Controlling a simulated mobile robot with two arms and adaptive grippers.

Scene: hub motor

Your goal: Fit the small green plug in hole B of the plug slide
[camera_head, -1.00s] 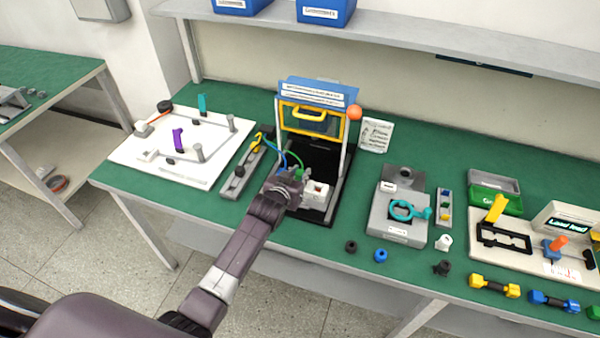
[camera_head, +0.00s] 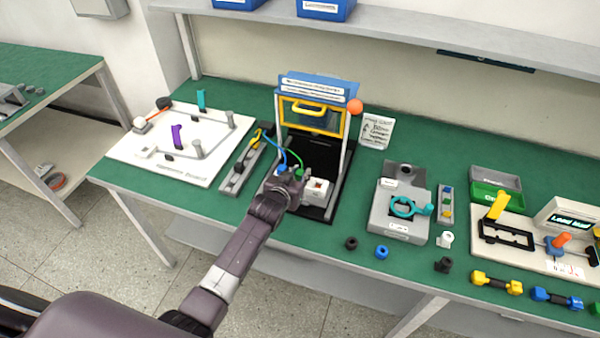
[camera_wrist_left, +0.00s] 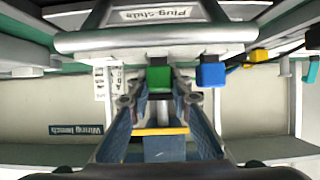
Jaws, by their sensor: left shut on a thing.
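My left gripper (camera_head: 290,179) is at the front of the framed fixture in the head view. In the left wrist view, which looks upside down, its fingers (camera_wrist_left: 160,104) close around the small green plug (camera_wrist_left: 158,79). The plug slide (camera_wrist_left: 155,38), a grey bar with its name on a label, lies right by the green plug. A blue plug (camera_wrist_left: 211,75) sits at the slide beside the green one. The hole letters cannot be read, and I cannot tell whether the green plug is inside a hole. My right gripper is out of view.
The framed fixture (camera_head: 343,150) with a yellow handle stands behind the gripper. A white box (camera_head: 318,187) is close on its right. A grey rail (camera_head: 232,178) and white board (camera_head: 190,174) lie left. A grey block with a teal ring (camera_head: 403,207) stands right.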

